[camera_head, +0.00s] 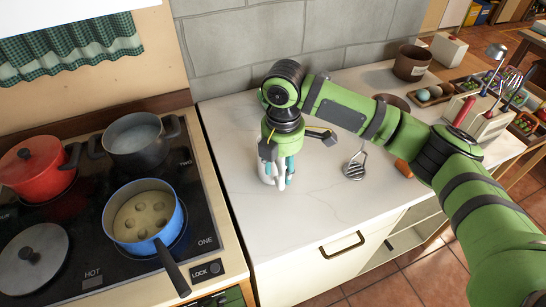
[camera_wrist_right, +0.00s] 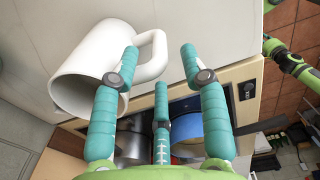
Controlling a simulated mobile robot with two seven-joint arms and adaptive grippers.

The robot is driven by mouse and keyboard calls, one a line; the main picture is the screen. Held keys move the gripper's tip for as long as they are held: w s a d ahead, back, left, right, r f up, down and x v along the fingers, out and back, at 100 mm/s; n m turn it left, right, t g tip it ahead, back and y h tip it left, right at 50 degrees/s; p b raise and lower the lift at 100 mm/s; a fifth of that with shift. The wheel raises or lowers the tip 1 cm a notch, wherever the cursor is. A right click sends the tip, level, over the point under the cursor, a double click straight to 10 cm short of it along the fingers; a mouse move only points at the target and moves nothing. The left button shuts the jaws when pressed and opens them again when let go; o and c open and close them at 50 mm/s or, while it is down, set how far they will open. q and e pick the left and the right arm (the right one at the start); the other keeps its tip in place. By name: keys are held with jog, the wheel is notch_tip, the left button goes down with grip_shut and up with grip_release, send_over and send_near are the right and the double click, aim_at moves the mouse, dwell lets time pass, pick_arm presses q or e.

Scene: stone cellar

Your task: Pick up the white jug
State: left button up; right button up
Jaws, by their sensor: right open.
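The white jug (camera_wrist_right: 95,65) fills the upper left of the right wrist view, with its looped handle pointing right. In the head view only slivers of the jug (camera_head: 264,172) show on the white counter, mostly hidden behind my right gripper (camera_head: 281,177). That gripper points down over the jug at the counter's left part. In the wrist view my right gripper (camera_wrist_right: 159,55) is open; the handle lies between its teal fingers, with the left finger in front of the jug's body. Contact cannot be told. My left gripper is not in view.
Left of the counter (camera_head: 330,215) is a stove with a blue pan (camera_head: 145,205), a grey pot (camera_head: 140,140) and a red pot (camera_head: 38,165). A masher (camera_head: 357,163) and a carrot (camera_head: 403,168) lie right of the jug. A brown pot (camera_head: 412,62) stands behind.

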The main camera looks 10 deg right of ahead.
jog(key=f, duration=0.1)
jog(key=f+p, duration=0.1)
jog(key=f, duration=0.1)
jog(key=shift+s+d+f, duration=0.1)
jog(key=shift+d+f, duration=0.1)
jog(key=shift+f, duration=0.35)
grip_shut()
jog(key=shift+w+r, duration=0.1)
jog(key=shift+w, duration=0.1)
jog(key=shift+r, duration=0.45)
notch_tip(320, 180, up, 3)
jog(key=shift+s+d+r+b, duration=0.1)
jog(key=shift+s+b, duration=0.05)
jog(key=shift+b, duration=0.75)
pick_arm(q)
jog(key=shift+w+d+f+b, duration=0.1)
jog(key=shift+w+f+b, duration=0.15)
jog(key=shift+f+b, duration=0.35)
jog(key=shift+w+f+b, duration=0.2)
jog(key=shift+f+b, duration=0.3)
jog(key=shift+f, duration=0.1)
pick_arm(e)
jog(key=s+d+r, duration=0.6)
jog(key=s+d, duration=0.1)
jog(key=s, duration=0.1)
jog(key=shift+s+d+r, duration=0.25)
jog(key=shift+r, duration=0.15)
